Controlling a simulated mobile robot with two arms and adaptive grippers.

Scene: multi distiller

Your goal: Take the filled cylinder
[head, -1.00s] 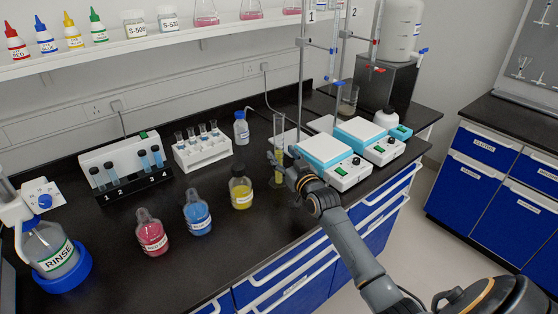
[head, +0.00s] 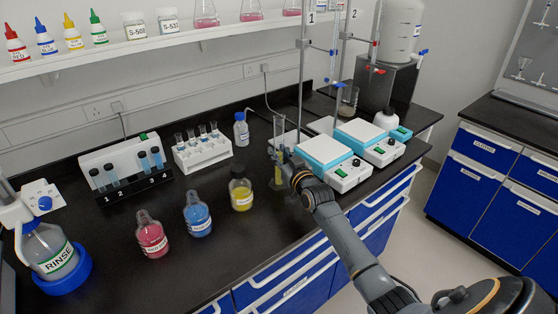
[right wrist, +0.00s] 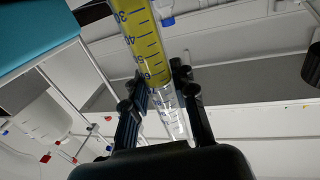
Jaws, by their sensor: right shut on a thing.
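The filled cylinder (head: 279,150) is a clear, tall graduated cylinder with yellow liquid in it. It stands upright at the front right of the black bench, beside the left hotplate. My right gripper (head: 286,167) is at the cylinder and shut on it. In the right wrist view the cylinder (right wrist: 146,45) passes between the two dark fingers of my right gripper (right wrist: 160,90), with yellow liquid and black graduation marks showing. Whether its base touches the bench is hard to tell. My left gripper is not in view.
Two teal-and-white hotplates (head: 326,151) stand right of the cylinder, with burette stands behind. A yellow bottle (head: 241,195), a blue bottle (head: 197,214) and a red bottle (head: 152,237) stand to the left. A tube rack (head: 203,152) is behind them. The bench front edge is close.

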